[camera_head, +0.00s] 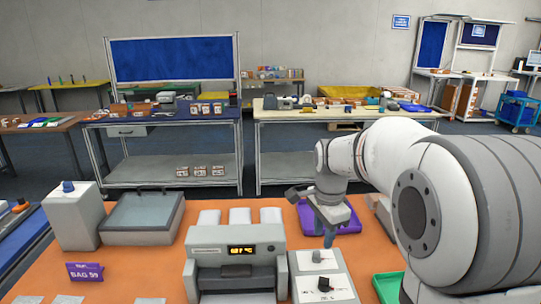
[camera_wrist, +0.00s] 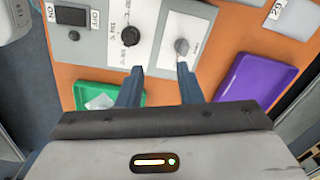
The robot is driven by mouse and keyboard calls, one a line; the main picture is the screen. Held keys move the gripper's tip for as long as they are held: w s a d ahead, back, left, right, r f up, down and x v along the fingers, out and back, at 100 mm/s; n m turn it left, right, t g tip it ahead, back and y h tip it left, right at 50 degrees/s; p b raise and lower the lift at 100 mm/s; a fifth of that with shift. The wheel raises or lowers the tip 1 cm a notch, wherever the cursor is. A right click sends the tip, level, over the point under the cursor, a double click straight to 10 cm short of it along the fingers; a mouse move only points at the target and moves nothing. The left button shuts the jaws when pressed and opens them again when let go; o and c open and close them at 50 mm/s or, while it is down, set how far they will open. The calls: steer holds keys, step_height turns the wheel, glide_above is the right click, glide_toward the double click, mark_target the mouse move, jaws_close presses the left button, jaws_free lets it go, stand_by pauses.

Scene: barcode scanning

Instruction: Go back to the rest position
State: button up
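My gripper (camera_head: 329,238) hangs from my arm above the far end of a grey control panel (camera_head: 303,262). In the wrist view, the two blue fingers of my gripper (camera_wrist: 160,68) stand apart with nothing between their tips, so it is open and empty. The panel also shows there (camera_wrist: 92,45), with a black knob (camera_wrist: 131,36) and a grey knob (camera_wrist: 181,46) just beyond the fingertips. I see no contact between the fingers and the knobs. In the head view, my arm covers the right side.
A purple tray (camera_wrist: 250,85) and a green tray (camera_wrist: 103,92) flank the fingers in the wrist view. A grey machine with a lit display (camera_head: 237,262) stands on the orange table (camera_head: 133,266). A lidded grey box (camera_head: 142,217) and a white container (camera_head: 75,215) are at left.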

steer(key=s+a+n+t, duration=0.1)
steer(key=s+n+t, duration=0.1)
steer(key=s+n, duration=1.2)
steer(key=shift+s+a+f, duration=0.15)
steer(key=shift+s+f, duration=0.15)
steer(key=shift+s, duration=2.8)
